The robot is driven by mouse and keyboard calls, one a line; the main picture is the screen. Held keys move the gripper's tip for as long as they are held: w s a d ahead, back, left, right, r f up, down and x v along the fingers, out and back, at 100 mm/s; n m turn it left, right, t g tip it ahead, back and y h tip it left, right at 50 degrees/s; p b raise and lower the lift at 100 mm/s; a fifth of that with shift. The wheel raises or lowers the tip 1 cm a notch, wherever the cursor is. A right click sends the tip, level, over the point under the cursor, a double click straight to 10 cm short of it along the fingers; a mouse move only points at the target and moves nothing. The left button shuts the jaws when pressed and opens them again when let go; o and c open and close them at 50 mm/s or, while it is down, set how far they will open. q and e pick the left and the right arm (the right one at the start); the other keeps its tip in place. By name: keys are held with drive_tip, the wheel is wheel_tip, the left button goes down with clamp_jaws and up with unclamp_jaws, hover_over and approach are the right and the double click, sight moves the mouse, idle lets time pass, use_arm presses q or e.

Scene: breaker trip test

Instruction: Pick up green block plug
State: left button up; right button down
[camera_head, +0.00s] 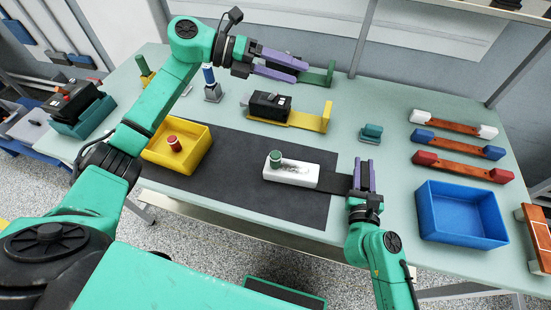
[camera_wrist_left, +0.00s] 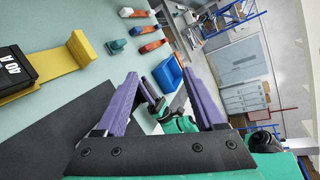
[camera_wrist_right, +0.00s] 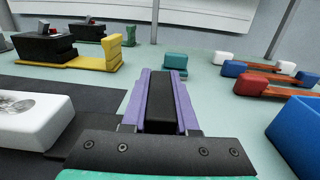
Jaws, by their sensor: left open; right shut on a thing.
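A small teal-green block with a stepped top (camera_head: 371,133) stands on the table right of centre. It also shows in the left wrist view (camera_wrist_left: 118,46) and ahead of the fingers in the right wrist view (camera_wrist_right: 175,62). My right gripper (camera_head: 364,163) is shut on a black handle (camera_wrist_right: 161,103), which seems to join the white block. My left gripper (camera_head: 302,71) is open above the table's back, apart from both green things.
A yellow tray (camera_head: 196,160) holds a red plug (camera_head: 174,144). A black breaker (camera_head: 268,106) sits on a yellow stand (camera_head: 308,119); a green stand (camera_head: 318,77) is behind. A blue bin (camera_head: 461,212) and white, blue and red-ended bars (camera_head: 455,170) lie at right.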

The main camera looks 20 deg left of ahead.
use_arm(q)
drive_tip(key=s+d+f+m+g+y, duration=0.3)
drive_tip(key=s+d+m+y, duration=0.15)
drive_tip(key=m, duration=0.25)
drive_tip(key=m+y, duration=0.7)
drive_tip(key=y, duration=0.2)
hover_over(276, 154)
wheel_tip(276, 154, down, 5)
drive_tip(key=shift+g, duration=0.3)
wheel_tip(276, 154, down, 11)
drive_tip(key=shift+f, duration=0.2)
clamp_jaws()
